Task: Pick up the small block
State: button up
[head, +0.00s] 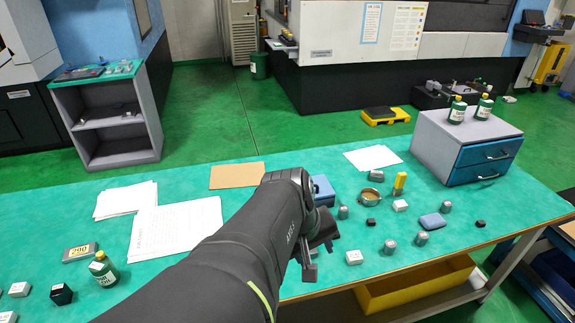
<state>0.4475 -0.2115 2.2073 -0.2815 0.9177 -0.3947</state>
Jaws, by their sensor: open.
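My gripper (319,259) is over the table's middle front part, partly hidden behind my own dark arm. Its jaws are apart, and I see nothing held between them. Several small blocks lie on the green table, and I cannot tell which one is meant. A small black block (371,222) lies to the right of my gripper, and another small black block (480,223) is farther right. A white block (354,257) is close to the right of my gripper. Another white block (400,205) is farther back. A larger dark block (61,294) sits at the front left.
Metal cylinders (390,246) stand among the blocks. A drawer cabinet (470,147) with green bottles stands at the right. Papers (177,229) and a brown sheet (237,175) lie left of my arm.

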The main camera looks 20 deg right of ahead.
jog(key=w+f+n+h, duration=0.2)
jog(key=w+f+n, duration=0.2)
jog(key=w+n, duration=0.25)
jog(key=w+d+f+n+g+h, duration=0.1)
jog(key=w+f+n+h, duration=0.15)
jog(key=w+n, duration=0.4)
jog(key=w+f+n+h, duration=0.1)
jog(key=w+f+n, duration=0.35)
jog(key=w, duration=0.35)
jog(key=shift+m, duration=0.25)
jog(key=x, duration=1.2)
jog(key=shift+d+f, duration=0.1)
jog(key=shift+d, duration=0.05)
jog(key=shift+d+r+x, duration=0.15)
jog(key=shift+x, duration=1.2)
jog(key=shift+d+r+x, duration=0.15)
jog(key=shift+x, duration=1.2)
grip_shut()
